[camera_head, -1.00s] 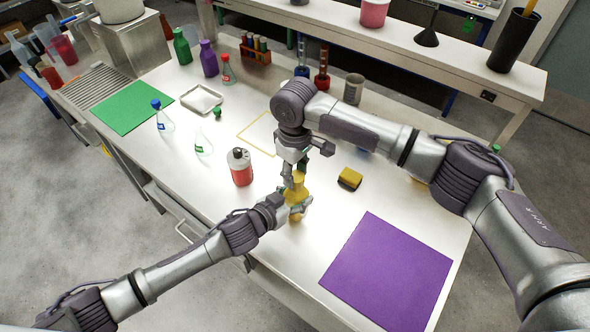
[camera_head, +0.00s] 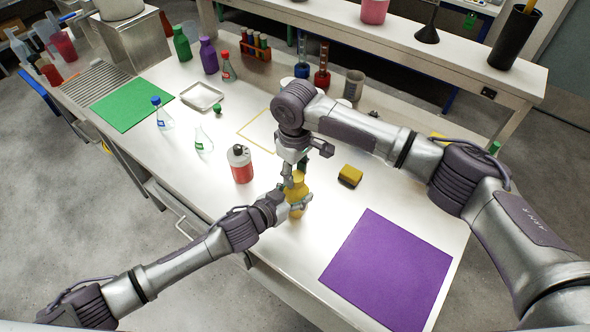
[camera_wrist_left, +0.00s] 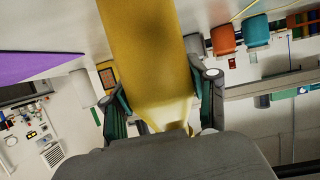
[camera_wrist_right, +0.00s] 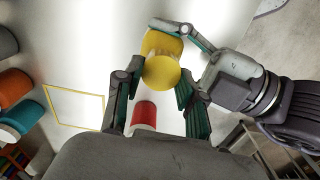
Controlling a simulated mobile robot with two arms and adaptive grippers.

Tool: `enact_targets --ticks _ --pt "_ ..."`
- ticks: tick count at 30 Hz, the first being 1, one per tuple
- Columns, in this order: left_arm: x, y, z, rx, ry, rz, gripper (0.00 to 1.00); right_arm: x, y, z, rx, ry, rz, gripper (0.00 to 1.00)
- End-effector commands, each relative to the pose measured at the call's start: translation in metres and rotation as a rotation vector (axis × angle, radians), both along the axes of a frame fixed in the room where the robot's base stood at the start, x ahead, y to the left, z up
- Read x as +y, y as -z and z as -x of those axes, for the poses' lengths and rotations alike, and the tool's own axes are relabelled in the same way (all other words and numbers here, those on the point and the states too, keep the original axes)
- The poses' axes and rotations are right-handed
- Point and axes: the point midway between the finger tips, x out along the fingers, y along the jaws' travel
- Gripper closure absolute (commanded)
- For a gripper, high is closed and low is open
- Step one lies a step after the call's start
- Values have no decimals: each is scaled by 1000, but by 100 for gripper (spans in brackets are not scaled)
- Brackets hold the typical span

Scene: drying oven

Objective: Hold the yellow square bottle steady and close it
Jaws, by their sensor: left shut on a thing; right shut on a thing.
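The yellow bottle (camera_head: 298,203) stands between my two grippers near the table's front edge. My left gripper (camera_head: 291,208) is shut on its body from the left. In the left wrist view the yellow body (camera_wrist_left: 152,55) fills the space between the fingers. My right gripper (camera_head: 292,175) points down over the bottle's top. In the right wrist view its fingers (camera_wrist_right: 158,90) close about a round yellow cap (camera_wrist_right: 162,73), in line with the bottle. Whether the cap is seated on the neck cannot be told.
A bottle with red contents (camera_head: 241,165) stands close on the left. A yellow and black sponge (camera_head: 350,175) lies on the right. A purple mat (camera_head: 388,270) covers the front right. Flasks (camera_head: 203,140) and a tray (camera_head: 202,96) stand further left.

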Motion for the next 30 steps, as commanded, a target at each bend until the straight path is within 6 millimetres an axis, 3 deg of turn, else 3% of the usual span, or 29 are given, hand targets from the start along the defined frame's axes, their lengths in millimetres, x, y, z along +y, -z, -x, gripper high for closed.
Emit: enact_targets --ticks 5,30 --pt "0 1 0 1 0 -1 100 1 1 1 5 264 -3 71" --pt "0 1 0 2 0 -1 100 -3 1 5 15 2606 1 71"
